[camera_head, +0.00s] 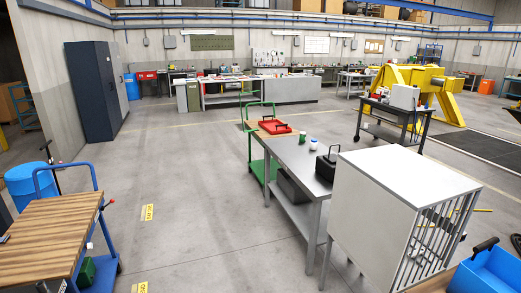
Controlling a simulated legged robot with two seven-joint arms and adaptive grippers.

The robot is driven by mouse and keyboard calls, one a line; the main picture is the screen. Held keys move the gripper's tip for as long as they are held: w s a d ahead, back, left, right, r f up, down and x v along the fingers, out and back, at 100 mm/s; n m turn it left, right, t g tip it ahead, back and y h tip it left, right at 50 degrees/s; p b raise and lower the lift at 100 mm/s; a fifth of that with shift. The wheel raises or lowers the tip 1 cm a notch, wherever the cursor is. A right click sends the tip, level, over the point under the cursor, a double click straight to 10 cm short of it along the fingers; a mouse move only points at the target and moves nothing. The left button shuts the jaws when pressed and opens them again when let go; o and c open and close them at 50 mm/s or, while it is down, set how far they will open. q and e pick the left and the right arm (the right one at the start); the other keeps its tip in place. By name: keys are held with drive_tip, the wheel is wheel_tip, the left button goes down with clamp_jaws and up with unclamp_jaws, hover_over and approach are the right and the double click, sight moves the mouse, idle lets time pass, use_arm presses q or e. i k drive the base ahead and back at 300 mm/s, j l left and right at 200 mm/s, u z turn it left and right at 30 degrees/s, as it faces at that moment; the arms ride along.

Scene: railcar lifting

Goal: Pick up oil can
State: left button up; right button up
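Neither of my grippers shows in the head view. I cannot tell for certain which thing is the oil can. A small green container (302,137) and a small white bottle (313,144) stand upright on the grey metal table (285,150) in the middle. A dark box-like thing with a handle (327,166) stands on the same table, nearer me. A green container (87,272) sits on the lower deck of the blue cart at the left, partly hidden by its wooden top.
A white cabinet (395,177) stands at the front right beside a blue open box (490,275). The blue cart with a wooden top (50,235) is at the front left. A green trolley with a red tray (274,127) stands beyond the table. Open floor (200,190) lies between cart and table.

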sight(314, 145)
drive_tip(key=i, duration=2.25)
drive_tip(key=i+z, duration=0.2)
drive_tip(key=i, duration=0.25)
drive_tip(key=i+j+z, duration=0.2)
drive_tip(key=i, duration=0.25)
drive_tip(key=i+j+z, duration=0.15)
drive_tip(key=i, duration=0.3)
drive_tip(key=i+j+z, duration=0.2)
drive_tip(key=i, duration=0.25)
drive_tip(key=j, duration=0.1)
